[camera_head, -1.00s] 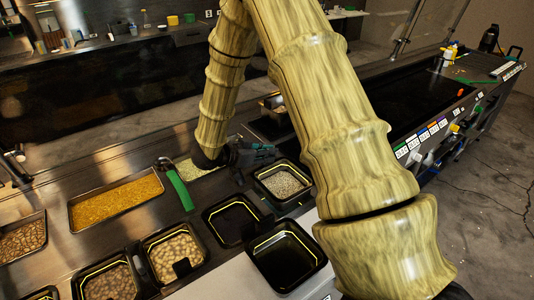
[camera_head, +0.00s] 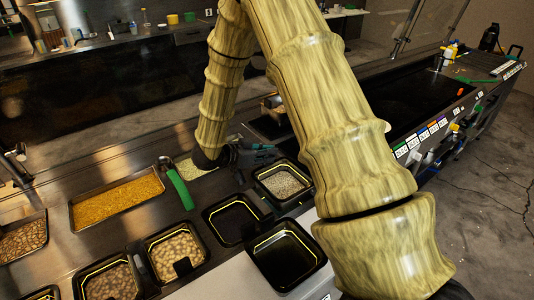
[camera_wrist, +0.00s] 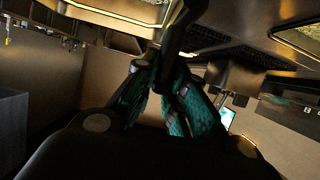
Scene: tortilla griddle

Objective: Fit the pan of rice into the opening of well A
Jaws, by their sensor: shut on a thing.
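The pan of rice (camera_head: 283,184) is a dark square pan with pale grains, just right of centre in the head view. My gripper (camera_head: 258,157) is at the pan's far-left edge. In the wrist view my gripper (camera_wrist: 170,68) has its teal fingers closed on a dark upright piece that runs up towards a pan edge. Two dark, empty-looking square openings lie nearer the camera: a left one (camera_head: 233,221) and a right one (camera_head: 287,254). I cannot read which is well A. Whether the rice pan is seated or raised is unclear.
Pans of beans (camera_head: 175,252) stand to the left, with a long tray of yellow food (camera_head: 117,200) and a green-handled tool (camera_head: 180,188) behind them. My arm hides the counter right of the rice pan. A dark griddle (camera_head: 425,95) lies further right.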

